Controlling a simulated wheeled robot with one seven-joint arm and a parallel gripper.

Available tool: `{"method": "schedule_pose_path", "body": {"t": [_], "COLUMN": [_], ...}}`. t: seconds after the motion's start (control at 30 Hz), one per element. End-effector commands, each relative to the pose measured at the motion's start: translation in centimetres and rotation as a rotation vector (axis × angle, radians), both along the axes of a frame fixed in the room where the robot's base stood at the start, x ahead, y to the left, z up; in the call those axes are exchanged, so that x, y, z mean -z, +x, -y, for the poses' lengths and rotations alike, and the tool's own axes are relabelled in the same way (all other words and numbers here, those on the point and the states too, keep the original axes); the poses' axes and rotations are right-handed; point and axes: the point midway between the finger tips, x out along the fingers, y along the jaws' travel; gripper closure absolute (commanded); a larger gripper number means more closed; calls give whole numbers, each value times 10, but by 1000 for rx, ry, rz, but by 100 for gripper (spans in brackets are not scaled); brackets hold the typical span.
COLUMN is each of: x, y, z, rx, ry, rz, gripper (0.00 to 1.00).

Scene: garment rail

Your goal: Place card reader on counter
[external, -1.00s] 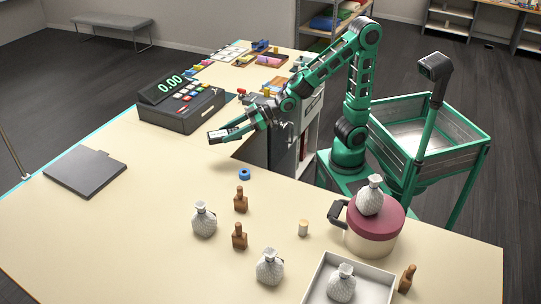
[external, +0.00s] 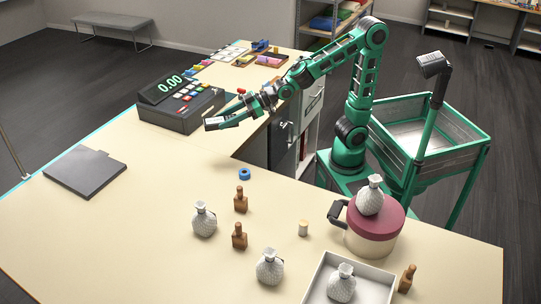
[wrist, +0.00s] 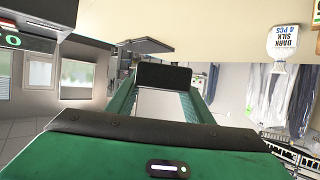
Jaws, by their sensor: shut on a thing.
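My gripper (external: 222,121) is shut on the card reader (external: 211,124), a small dark and light device, and holds it at the fingertips above the counter (external: 140,215). In the external view it hangs just right of and in front of the cash register. In the wrist view the card reader (wrist: 163,76) shows as a dark end and a pale face between the green fingers. Its underside is hidden, and I cannot tell its exact height above the counter.
The cash register (external: 181,103) stands close to the left of my gripper. A flat grey pad (external: 85,171) lies at the counter's left. Blue tape (external: 244,174), wooden stamps (external: 240,200) and white wrapped bags (external: 204,219) stand nearer. The counter between pad and tape is clear.

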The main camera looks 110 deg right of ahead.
Motion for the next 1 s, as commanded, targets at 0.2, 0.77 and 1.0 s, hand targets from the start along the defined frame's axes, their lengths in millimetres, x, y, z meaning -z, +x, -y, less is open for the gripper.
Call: {"method": "schedule_pose_path", "body": {"t": [0.2,0.77,1.0], "x": [0,-2,-2], "y": [16,26,2], "z": [52,276,376], "rx": [109,576,791], "ry": [0,-1,-1], "rz": [-1,-1,-1], "gripper": [87,87,87]}}
